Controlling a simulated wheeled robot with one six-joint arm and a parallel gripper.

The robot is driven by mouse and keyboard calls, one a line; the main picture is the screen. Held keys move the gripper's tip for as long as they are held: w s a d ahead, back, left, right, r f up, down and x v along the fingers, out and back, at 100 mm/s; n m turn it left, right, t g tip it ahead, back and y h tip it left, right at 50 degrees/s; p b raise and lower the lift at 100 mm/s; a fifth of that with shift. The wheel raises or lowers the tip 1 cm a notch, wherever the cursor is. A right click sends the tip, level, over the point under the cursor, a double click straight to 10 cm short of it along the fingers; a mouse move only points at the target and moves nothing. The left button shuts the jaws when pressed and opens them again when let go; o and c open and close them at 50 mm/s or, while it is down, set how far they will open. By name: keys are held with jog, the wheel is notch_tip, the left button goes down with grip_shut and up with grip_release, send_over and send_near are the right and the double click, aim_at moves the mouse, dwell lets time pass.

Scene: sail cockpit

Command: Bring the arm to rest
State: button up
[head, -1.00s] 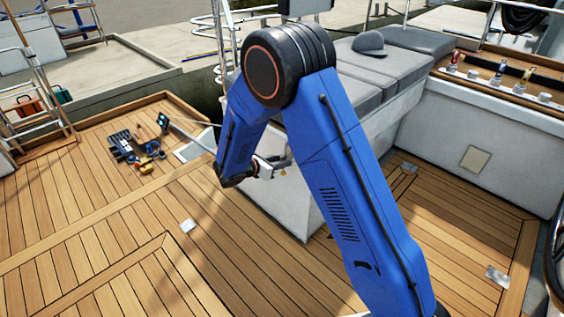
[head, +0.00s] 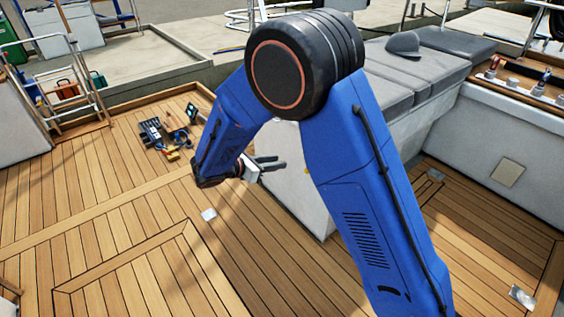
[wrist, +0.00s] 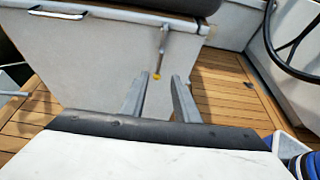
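My gripper (head: 268,165) shows in the head view beside the white side of the cushioned bench, at the end of my blue folded arm. In the wrist view my gripper (wrist: 158,100) has its two grey fingers apart with nothing between them. The white bench wall (wrist: 95,75) stands beyond the fingertips.
The bench (head: 410,75) carries grey cushions and a grey cap (head: 403,44). Tools (head: 165,135) lie on the wooden deck at the left. A steel ladder rail (head: 75,75) stands at the far left. A wheel (wrist: 295,45) shows at right in the wrist view. The middle deck is clear.

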jog(key=shift+s+a+r, duration=0.1)
jog(key=shift+s+a, duration=0.05)
jog(key=shift+a, duration=0.05)
jog(key=shift+d, duration=0.1)
jog(key=s+d+r+m+g+y, duration=0.15)
jog(key=s+d+r+m, duration=0.25)
jog(key=d, duration=0.4)
jog(key=s+d+r+m+g+y, duration=0.1)
jog(key=s+d+r+m+g, duration=0.3)
jog(key=d, duration=0.3)
jog(key=s+d+r+m+g+y, duration=0.1)
jog(key=s+d+r+m, duration=0.35)
jog(key=d, duration=0.35)
jog(key=s+d+r+m+t+y, duration=0.1)
jog(key=s+d+r+m+y, duration=0.1)
jog(key=s+m, duration=0.4)
jog(key=s+d+r+m+t+y, duration=0.2)
jog(key=s+d+m+y, duration=0.2)
jog(key=s, duration=1.1)
jog(key=shift+s+m+y, duration=0.35)
jog(key=shift+m+y, duration=0.3)
jog(key=shift+m, duration=0.8)
jog(key=shift+t, duration=0.25)
